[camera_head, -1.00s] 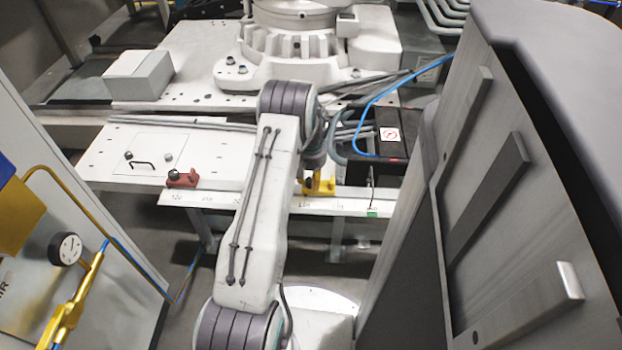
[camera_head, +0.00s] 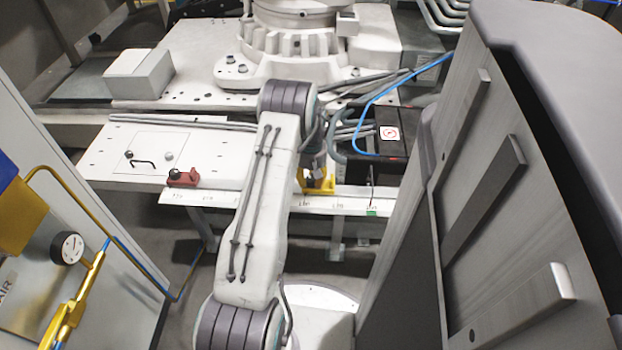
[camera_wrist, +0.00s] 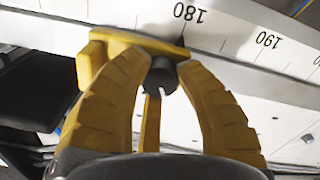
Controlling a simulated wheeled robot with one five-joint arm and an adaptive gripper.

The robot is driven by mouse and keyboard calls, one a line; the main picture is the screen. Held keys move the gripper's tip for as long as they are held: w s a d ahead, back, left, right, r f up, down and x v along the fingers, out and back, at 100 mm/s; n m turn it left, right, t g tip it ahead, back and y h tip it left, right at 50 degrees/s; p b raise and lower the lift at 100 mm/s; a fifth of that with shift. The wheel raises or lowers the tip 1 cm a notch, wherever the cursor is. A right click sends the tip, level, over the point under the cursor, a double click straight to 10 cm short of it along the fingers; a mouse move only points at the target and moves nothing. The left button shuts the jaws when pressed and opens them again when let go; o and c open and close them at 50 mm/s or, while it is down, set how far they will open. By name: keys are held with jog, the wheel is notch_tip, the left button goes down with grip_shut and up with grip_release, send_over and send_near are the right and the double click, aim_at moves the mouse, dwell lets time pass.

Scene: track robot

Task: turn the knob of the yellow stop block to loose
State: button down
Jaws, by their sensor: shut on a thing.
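The yellow stop block (camera_wrist: 128,44) sits at the edge of the white numbered rail in the wrist view, close to the 180 mark. It also shows in the head view (camera_head: 329,184), partly hidden behind my arm. Its dark round knob (camera_wrist: 161,76) has a small pale notch at its near side. My gripper (camera_wrist: 163,62) has two ribbed yellow fingers, one on each side of the knob, with the tips closed in on it. A narrow yellow piece stands below the knob, between the fingers. The knob's loose or tight marking cannot be read.
The numbered rail (camera_head: 225,202) runs along the table's front edge. A red stop block (camera_head: 182,177) sits on it to the left. A black box (camera_head: 392,155) with blue and grey hoses stands right of the yellow block. A tall grey cabinet (camera_head: 500,210) fills the right side.

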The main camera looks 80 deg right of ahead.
aim_at(311, 179)
jog(key=shift+a+f, duration=0.1)
jog(key=shift+f, duration=0.05)
jog(key=c, duration=0.8)
grip_release()
jog(key=shift+r, duration=0.2)
notch_tip(311, 179, up, 12)
jog(key=shift+f, duration=0.1)
dwell(0.7)
